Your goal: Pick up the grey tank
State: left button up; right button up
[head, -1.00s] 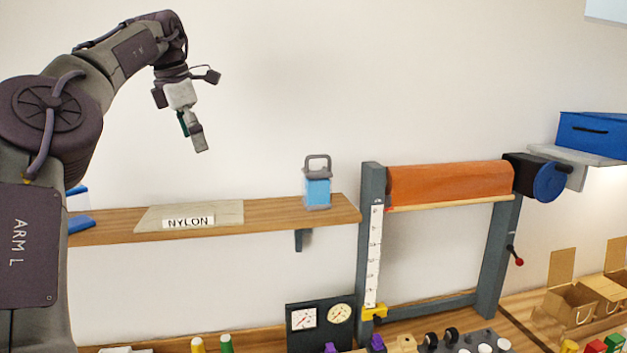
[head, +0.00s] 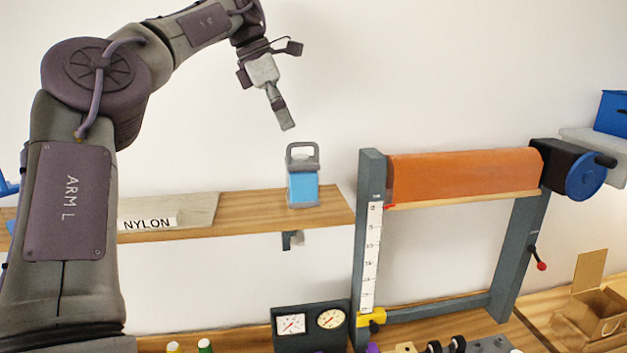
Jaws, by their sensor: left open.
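The grey tank (head: 303,188) stands upright on the wooden shelf near its right end. It has a grey frame and top handle, with a light blue body. My left gripper (head: 286,124) is above the tank and slightly to its left, pointing down, and is apart from it. It is open and empty, seen nearly edge-on. My right gripper is not in view.
A grey board (head: 190,212) with a NYLON label lies on the shelf (head: 250,217) left of the tank. A frame (head: 370,250) with an orange roll (head: 460,172) stands close to the right. A gauge panel (head: 311,324) is below. The wall behind is bare.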

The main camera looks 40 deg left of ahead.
aim_at(300, 161)
pick_arm(q)
jog(key=f, duration=0.2)
jog(key=d+f, duration=0.1)
jog(key=f, duration=0.2)
jog(key=shift+s, duration=0.1)
jog(key=p+x, duration=0.1)
jog(key=x, duration=0.1)
jog(key=p+x, duration=0.1)
jog(key=x, duration=0.2)
jog(key=shift+w+r, duration=0.15)
jog(key=shift+w, duration=0.25)
jog(key=shift+f+p, duration=0.3)
jog(key=shift+f, duration=0.1)
jog(key=shift+w+f, duration=0.1)
jog(key=shift+f, duration=0.05)
jog(key=shift+w+f, duration=0.1)
jog(key=shift+d, duration=0.1)
jog(key=c, duration=1.5)
jog(key=shift+o, duration=0.2)
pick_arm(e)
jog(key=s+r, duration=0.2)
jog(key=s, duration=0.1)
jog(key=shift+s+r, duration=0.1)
